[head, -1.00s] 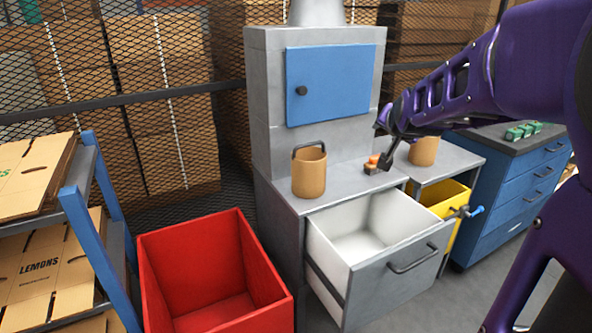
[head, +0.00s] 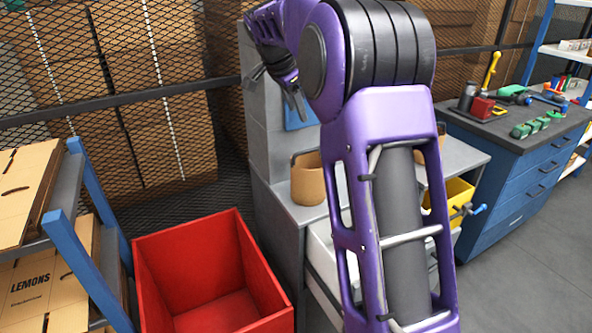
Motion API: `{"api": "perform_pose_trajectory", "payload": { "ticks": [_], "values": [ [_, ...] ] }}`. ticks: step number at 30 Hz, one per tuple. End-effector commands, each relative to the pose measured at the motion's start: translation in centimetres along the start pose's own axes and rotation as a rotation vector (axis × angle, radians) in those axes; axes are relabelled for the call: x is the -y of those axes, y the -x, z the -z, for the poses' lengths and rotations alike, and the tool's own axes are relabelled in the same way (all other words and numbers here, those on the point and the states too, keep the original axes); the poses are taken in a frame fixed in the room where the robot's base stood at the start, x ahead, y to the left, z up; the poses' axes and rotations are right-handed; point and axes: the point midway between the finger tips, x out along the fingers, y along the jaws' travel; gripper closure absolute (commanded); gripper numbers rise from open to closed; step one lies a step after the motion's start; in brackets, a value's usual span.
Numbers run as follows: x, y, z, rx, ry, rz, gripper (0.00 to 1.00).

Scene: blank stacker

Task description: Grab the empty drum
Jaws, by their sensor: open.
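One tan drum (head: 307,181) stands upright on the grey machine's ledge, partly hidden behind my arm. A second tan drum (head: 443,139) stands to the right, almost wholly hidden by my arm. I cannot see into either drum, so I cannot tell which is empty. My gripper (head: 278,90) is open, with nothing seen between its fingers. In the picture it is above and slightly left of the left drum, in front of the machine's blue door (head: 298,117), and apart from that drum.
A red open bin (head: 190,245) stands on the floor at lower left. The machine's white drawer (head: 322,245) is pulled out below the ledge. A yellow bin (head: 459,191) sits right of my arm. Blue drawers (head: 520,180) are at right, a carton shelf (head: 75,200) at left.

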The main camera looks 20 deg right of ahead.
Motion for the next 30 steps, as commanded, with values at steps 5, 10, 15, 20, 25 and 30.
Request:
{"api": "perform_pose_trajectory", "payload": {
  "ticks": [5,10,15,20,25,30],
  "values": [
    [-0.3,-0.3,0.7,0.022,-0.07,-0.045,0.5],
    [-0.5,-2.6,0.5,0.025,-0.076,-0.05,0.5],
    [-0.7,-6.4,0.4,0.025,-0.075,-0.051,0.5],
    [-0.8,-9.7,0.3,0.025,-0.074,-0.049,0.5],
    [-0.8,-11.8,0.3,0.024,-0.074,-0.047,0.5],
    [-0.9,-12.9,0.2,0.025,-0.072,-0.048,0.5]
  ]
}}
